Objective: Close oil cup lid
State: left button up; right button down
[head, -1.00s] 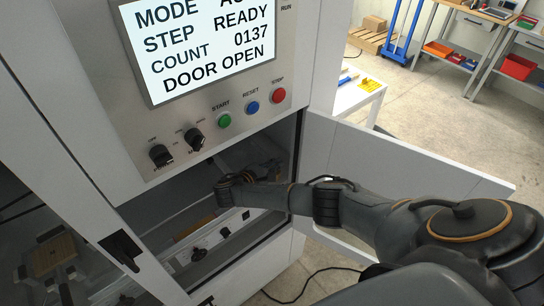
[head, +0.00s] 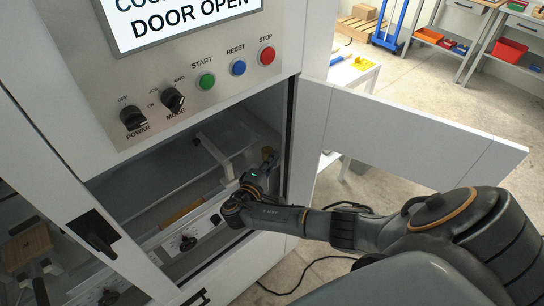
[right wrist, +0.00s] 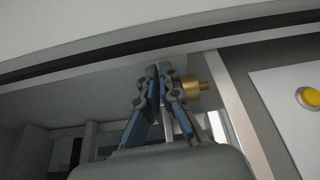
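A small brass-coloured fitting (right wrist: 196,88), which looks like the oil cup, is just right of my right gripper's fingertips in the right wrist view. In the head view the right gripper (head: 259,172) reaches into the cabinet. My left gripper is out of view.
The cabinet door (head: 420,135) stands open to the right. A control panel with green, blue and red buttons (head: 238,67) is above the opening. A clear cover with a frame (head: 212,150) and a knob panel (head: 190,240) are inside, close to my right arm.

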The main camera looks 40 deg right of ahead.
jog(key=shift+f+m+b, duration=0.5)
jog(key=shift+m+b, duration=0.2)
jog(key=shift+b, duration=0.2)
jog(key=c, duration=1.6)
grip_release()
jog(key=shift+o, duration=0.2)
jog(key=v, duration=1.2)
jog(key=shift+f, duration=0.3)
